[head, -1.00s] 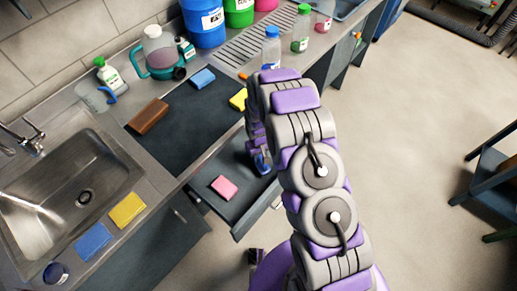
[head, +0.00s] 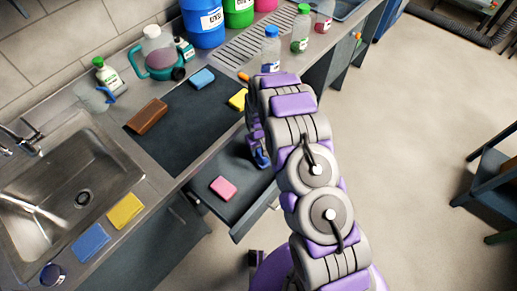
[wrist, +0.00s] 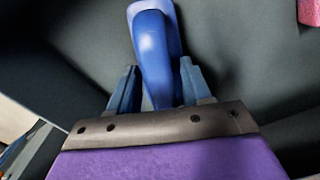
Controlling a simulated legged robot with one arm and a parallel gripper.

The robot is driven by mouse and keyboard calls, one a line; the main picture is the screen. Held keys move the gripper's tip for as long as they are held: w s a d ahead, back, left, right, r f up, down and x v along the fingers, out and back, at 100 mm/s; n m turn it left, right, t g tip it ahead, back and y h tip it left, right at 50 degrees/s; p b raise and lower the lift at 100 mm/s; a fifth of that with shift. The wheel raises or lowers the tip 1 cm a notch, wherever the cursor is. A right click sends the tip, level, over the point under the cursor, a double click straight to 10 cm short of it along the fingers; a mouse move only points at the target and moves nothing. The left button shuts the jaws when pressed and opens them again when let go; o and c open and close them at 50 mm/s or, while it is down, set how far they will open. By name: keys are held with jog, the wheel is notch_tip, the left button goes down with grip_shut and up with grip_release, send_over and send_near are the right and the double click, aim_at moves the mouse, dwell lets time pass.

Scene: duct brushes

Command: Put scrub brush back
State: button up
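The scrub brush (wrist: 155,55) is blue, with a smooth rounded handle. In the wrist view its handle runs between the two fingers of my gripper (wrist: 160,75), which look closed against its sides. In the head view a small blue part of the brush (head: 261,158) shows below my arm, over the open drawer (head: 246,215). My gripper is mostly hidden behind my arm there. I cannot tell how far the brush is from the drawer floor.
A pink sponge (head: 223,188) lies in the drawer. A dark mat (head: 185,125) on the counter carries a brown block (head: 147,116), a blue sponge (head: 202,77) and a yellow sponge (head: 238,99). A sink (head: 75,180) is at left. Bottles stand behind.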

jog(key=shift+o, duration=0.6)
jog(key=shift+a, duration=0.1)
jog(key=shift+r, duration=0.1)
notch_tip(320, 180, up, 12)
jog(key=p, duration=0.2)
jog(key=s+d+r+m, duration=0.1)
jog(key=s+d+r, duration=0.45)
jog(key=r, duration=0.45)
jog(key=s+d+r+m, duration=0.1)
jog(key=s+d+r, duration=0.3)
jog(key=s+r, duration=0.5)
jog(key=s+d+r+m, duration=0.1)
jog(key=s+r, duration=0.3)
jog(key=s, duration=0.4)
jog(key=s+d+r+m+g, duration=0.1)
jog(key=s+d+r, duration=0.2)
jog(key=s, duration=0.5)
jog(key=s+d+r+m, duration=0.1)
jog(key=s+r, duration=0.3)
jog(key=s, duration=0.4)
jog(key=shift+s+d+r+m+g, duration=0.35)
jog(key=shift+d+m+g, duration=0.05)
jog(key=shift+d, duration=0.5)
